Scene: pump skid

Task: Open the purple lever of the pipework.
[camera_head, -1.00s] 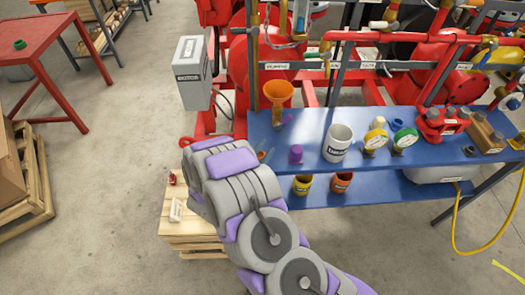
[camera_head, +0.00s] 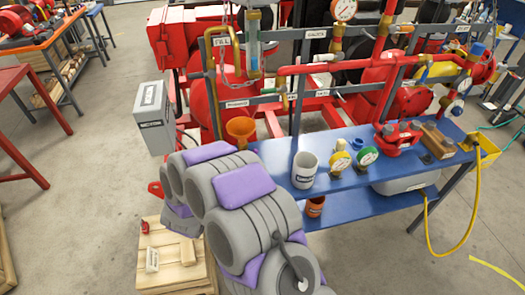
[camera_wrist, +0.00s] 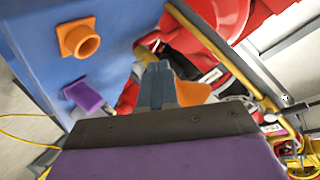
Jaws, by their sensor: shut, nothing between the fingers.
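In the wrist view my gripper (camera_wrist: 156,70) points away from the camera, its grey-blue fingers together with nothing between them. A purple piece (camera_wrist: 87,97) stands out from a blue surface, left of the fingers and apart from them. I cannot tell whether it is the lever. The red pipework (camera_head: 330,68) stands behind the blue bench in the head view. No purple lever shows clearly on it there. My grey and purple arm covers the bench's left end and hides my gripper in that view.
Floor at lower right is mostly clear.

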